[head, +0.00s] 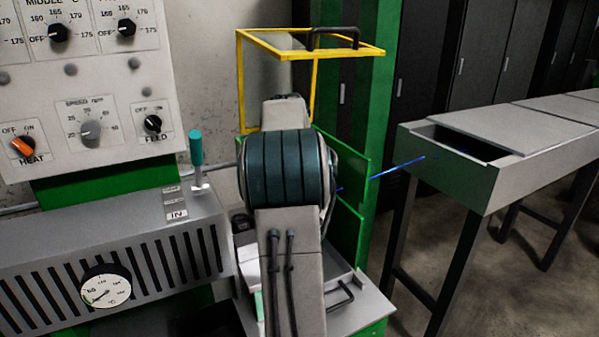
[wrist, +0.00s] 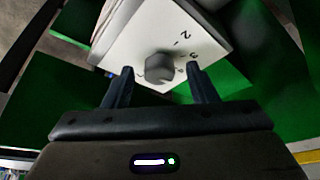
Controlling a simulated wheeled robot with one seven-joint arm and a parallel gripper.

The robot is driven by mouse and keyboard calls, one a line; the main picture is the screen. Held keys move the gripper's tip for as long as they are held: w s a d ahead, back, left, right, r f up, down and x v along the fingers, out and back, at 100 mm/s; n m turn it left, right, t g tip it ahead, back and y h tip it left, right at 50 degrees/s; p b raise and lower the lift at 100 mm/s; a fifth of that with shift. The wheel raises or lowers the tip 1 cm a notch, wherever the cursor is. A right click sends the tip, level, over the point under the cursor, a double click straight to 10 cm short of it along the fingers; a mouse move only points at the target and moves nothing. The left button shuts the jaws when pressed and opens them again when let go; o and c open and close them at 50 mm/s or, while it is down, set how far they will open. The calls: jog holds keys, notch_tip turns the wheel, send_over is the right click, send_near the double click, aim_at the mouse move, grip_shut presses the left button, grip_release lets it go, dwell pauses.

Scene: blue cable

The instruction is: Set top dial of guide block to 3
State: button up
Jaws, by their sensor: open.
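In the wrist view a grey round dial (wrist: 159,67) sits on a white plate (wrist: 140,30) with printed numbers, of which a 2 and a 3 can be read. My gripper (wrist: 158,75) is open, with one dark finger on each side of the dial. I cannot tell whether either finger touches it. The dial's pointer mark is not clear, so its setting cannot be read. In the head view my arm covers the area of the guide block, and the dial and gripper fingers are hidden behind it.
A yellow frame (head: 312,50) and green panels (head: 345,165) stand close around my arm. A control panel (head: 90,85) with knobs and a teal-handled lever (head: 197,150) are to the left. A blue cable (head: 398,167) runs to a grey trough (head: 450,170) at right.

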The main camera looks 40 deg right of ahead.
jog(key=c, duration=1)
jog(key=shift+d+n, duration=0.1)
jog(key=shift+n, duration=0.2)
jog(key=shift+o, duration=0.2)
jog(key=n+p, duration=0.1)
jog(key=n+t+y+p, duration=0.1)
jog(key=n, duration=0.1)
jog(key=shift+s+d+n, duration=0.1)
jog(key=shift+s+n, duration=0.1)
jog(key=shift+n, duration=0.1)
jog(key=shift+d+n+t+y+p, duration=0.1)
jog(key=shift+n+t+y+p, duration=0.25)
jog(key=shift+n, duration=0.75)
jog(key=shift+d+n+t+y+p, duration=0.1)
jog(key=shift+n+t+y+p, duration=0.3)
jog(key=shift+n, duration=0.7)
jog(key=shift+a, duration=0.1)
jog(key=o, duration=1)
jog(key=shift+c, duration=0.2)
